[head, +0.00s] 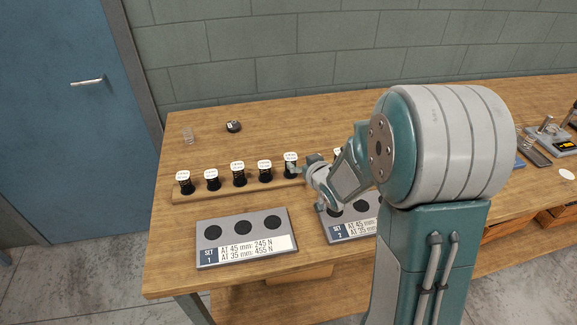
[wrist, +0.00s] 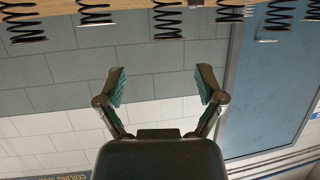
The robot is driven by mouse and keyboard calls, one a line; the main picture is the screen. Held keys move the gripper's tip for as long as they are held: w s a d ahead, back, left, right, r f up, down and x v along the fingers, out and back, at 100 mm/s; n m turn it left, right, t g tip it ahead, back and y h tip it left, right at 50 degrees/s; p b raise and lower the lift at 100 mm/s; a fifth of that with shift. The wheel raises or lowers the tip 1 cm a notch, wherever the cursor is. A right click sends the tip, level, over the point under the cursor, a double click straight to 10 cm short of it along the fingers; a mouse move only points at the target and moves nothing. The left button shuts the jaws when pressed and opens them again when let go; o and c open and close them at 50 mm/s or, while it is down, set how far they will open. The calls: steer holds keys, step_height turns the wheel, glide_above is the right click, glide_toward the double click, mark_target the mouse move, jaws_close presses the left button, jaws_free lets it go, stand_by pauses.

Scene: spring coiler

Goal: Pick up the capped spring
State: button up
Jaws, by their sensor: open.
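Several black springs with white labelled caps stand in a row on a wooden rail (head: 240,189) on the bench. The capped spring (head: 290,164) nearest my gripper (head: 303,166) is the rightmost fully seen one in the head view; the gripper is close to its right side. Whether they touch I cannot tell. Another white cap (head: 338,153) is partly hidden by my arm. In the wrist view my gripper (wrist: 161,75) is open, with nothing between its teal pads.
A grey SET 1 plate (head: 243,238) with black discs lies in front of the rail. A SET 2 plate (head: 345,230) is partly behind my arm. The back left bench is mostly clear.

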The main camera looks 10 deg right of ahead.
mark_target(292, 158)
steer(key=x, duration=0.4)
steer(key=a+x, duration=0.1)
steer(key=x, duration=0.1)
steer(key=shift+s+f, duration=0.25)
steer(key=shift+f, duration=0.1)
steer(key=shift+w+f, duration=0.2)
steer(key=shift+w, duration=0.35)
jaws_close()
